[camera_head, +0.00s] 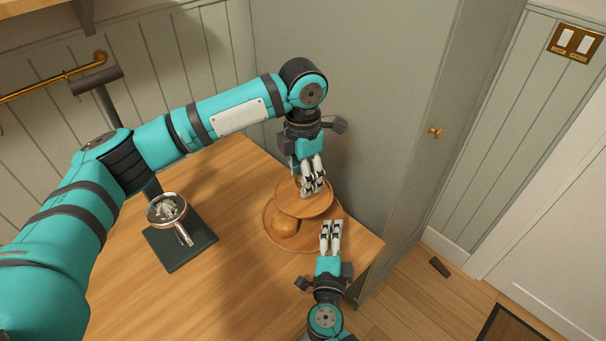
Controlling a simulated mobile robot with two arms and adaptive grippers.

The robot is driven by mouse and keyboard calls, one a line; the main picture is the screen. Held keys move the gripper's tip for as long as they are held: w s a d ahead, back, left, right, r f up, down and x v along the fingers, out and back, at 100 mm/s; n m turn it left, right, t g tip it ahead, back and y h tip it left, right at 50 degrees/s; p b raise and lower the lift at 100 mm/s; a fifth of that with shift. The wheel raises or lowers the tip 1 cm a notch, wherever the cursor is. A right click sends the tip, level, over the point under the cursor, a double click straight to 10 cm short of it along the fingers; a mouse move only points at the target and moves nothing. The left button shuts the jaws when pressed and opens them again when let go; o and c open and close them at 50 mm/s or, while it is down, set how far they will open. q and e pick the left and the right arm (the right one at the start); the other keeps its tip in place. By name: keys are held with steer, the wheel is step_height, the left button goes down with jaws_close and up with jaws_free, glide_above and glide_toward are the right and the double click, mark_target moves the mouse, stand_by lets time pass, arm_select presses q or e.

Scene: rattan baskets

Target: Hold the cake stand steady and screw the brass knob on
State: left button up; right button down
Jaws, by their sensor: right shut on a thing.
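The two-tier wooden cake stand (276,238) stands near the right corner of the table. Its upper plate (290,207) is smaller than the lower one. My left gripper (313,188) points down at the upper plate from above; its fingers look close together, and whether they hold anything is hidden. A small orange-brown bit shows just left of its fingers; I cannot tell whether it is the brass knob or part of the stand. My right gripper (331,224) reaches in from the front and is shut at the stand's right side; the exact grip point is unclear.
A round brown item (285,223) sits on the lower plate. A metal strainer-like tool (166,208) rests on a dark square base (180,246) to the left. The wooden table (228,280) is clear between. A grey-green cabinet (385,130) stands close behind the stand.

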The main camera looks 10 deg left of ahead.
arm_select(q)
steer(key=shift+r, duration=2.25)
steer(key=shift+c, duration=0.2)
